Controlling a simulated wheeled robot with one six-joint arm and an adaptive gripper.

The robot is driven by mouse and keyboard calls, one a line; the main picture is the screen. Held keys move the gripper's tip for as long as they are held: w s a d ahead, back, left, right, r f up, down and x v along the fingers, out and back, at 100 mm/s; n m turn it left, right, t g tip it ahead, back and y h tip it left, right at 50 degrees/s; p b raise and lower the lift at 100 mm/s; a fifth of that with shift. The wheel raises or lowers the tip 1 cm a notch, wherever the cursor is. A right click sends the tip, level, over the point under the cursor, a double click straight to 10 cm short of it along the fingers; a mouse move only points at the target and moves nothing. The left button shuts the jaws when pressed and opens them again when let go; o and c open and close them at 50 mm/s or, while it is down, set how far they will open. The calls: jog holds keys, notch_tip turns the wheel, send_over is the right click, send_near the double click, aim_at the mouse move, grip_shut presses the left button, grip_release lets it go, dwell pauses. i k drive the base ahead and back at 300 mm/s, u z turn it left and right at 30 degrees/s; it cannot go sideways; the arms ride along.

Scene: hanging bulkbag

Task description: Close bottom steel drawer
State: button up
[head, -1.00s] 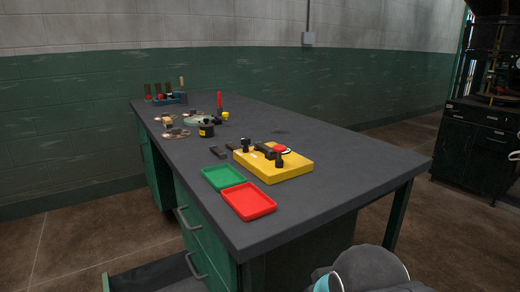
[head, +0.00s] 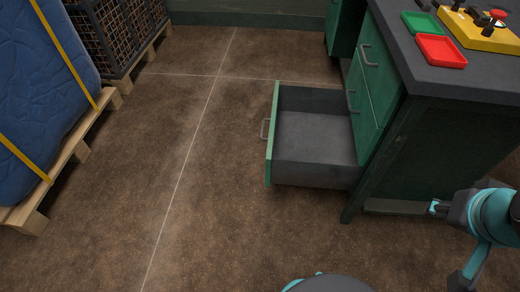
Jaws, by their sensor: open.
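The bottom steel drawer (head: 315,172) is pulled far out of the green workbench, to the left of its cabinet in the head view. It has a green front panel (head: 272,135) with a grey handle (head: 265,128) on its outer face. The grey inside looks empty. The drawer is low, just above the floor. Parts of my teal and dark arm show at the lower right, apart from the drawer. I cannot make out my gripper's fingers in this view.
The workbench (head: 450,88) stands at the right, with closed upper drawers (head: 372,75) and a red tray (head: 440,51) on top. Brown floor (head: 200,200) is clear left of the drawer. A blue strapped load (head: 40,100) on a wooden pallet (head: 70,160) stands at the far left.

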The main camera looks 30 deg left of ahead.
aim_at(311, 140)
jog(key=z, duration=0.05)
jog(key=k, duration=0.75)
jog(key=u, duration=0.95)
jog(key=i, duration=0.7)
jog(key=u, duration=0.5)
jog(key=i, duration=1.15)
jog(key=z, duration=0.65)
